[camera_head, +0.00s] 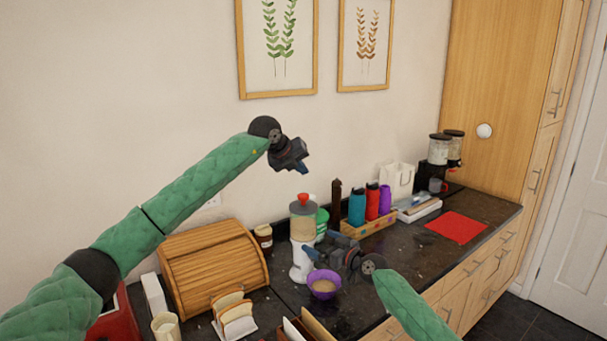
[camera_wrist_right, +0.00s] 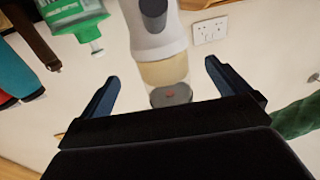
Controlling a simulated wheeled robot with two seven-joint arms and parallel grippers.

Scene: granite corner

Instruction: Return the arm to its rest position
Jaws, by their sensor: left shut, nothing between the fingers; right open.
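My left gripper (camera_head: 303,170) is raised in front of the wall, above the counter, shut and empty. Its green arm comes in from the left side of the head view. My right gripper (camera_head: 314,253) is low over the counter, close to the white dispenser (camera_head: 301,262) and the purple bowl (camera_head: 324,285). In the right wrist view its two fingers (camera_wrist_right: 160,88) are spread apart with nothing held between them. The dispenser (camera_wrist_right: 163,45) shows upside down beyond these fingers. I cannot tell whether the right gripper touches the dispenser.
A wooden bread box (camera_head: 212,265) and a toast rack (camera_head: 236,318) stand at the left. Bottles in a wooden tray (camera_head: 369,229) stand behind the right gripper. A red mat (camera_head: 456,227) lies farther right. The dark counter (camera_head: 415,254) between is mostly clear.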

